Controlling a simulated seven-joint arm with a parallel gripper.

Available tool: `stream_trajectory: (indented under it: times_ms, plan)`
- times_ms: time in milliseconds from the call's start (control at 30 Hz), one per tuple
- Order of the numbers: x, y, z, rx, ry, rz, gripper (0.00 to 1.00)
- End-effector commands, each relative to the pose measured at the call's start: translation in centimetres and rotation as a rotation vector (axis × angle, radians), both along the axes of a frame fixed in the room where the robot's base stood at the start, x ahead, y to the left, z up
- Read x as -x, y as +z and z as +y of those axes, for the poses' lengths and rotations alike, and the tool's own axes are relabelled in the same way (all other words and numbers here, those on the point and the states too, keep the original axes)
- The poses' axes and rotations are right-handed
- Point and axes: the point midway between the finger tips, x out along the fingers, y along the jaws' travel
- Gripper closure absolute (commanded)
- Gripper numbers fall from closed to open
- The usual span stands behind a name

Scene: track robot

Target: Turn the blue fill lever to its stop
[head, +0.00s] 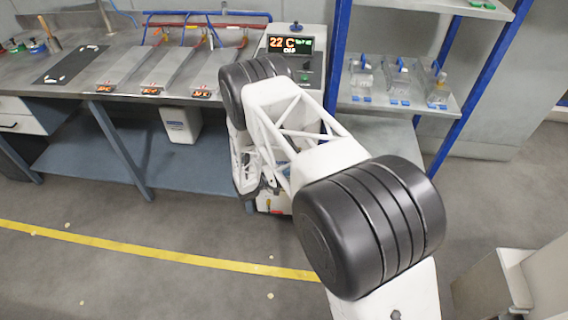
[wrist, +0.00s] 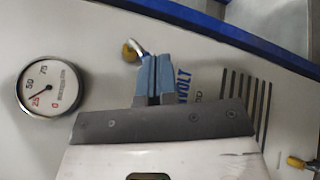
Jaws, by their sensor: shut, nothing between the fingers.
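My gripper (wrist: 153,78) is shut and empty in the wrist view, its two blue-grey fingers close together. Its tips are over a pale machine panel (wrist: 100,75), right beside a short pale metal fitting with a yellow end (wrist: 130,50). I cannot tell whether they touch. I cannot make out a distinct blue fill lever in either view; it may be hidden behind the fingers or my arm. A round gauge (wrist: 48,86) is on the panel to the left. In the head view my arm covers most of the machine.
A second yellow-ended fitting (wrist: 300,163) is at the lower right of the wrist view. A blue strip (wrist: 215,30) edges the panel. In the head view, a workbench (head: 60,92) stands left and a shelf rack (head: 425,110) right.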

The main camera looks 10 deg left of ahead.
Motion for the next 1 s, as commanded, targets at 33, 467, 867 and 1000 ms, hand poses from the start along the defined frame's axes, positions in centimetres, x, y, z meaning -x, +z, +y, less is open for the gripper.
stream_trajectory:
  times_ms: [33,467,867,1000]
  plan:
    - [0.0,0.5,0.0,-0.053,-0.023,-0.003,1.0]
    - [-0.3,4.4,0.8,-0.656,-0.306,-0.103,1.0]
    - [-1.5,11.1,6.1,-1.316,-0.624,-0.333,1.0]
    - [-1.9,12.6,7.2,-1.429,-0.683,-0.383,1.0]
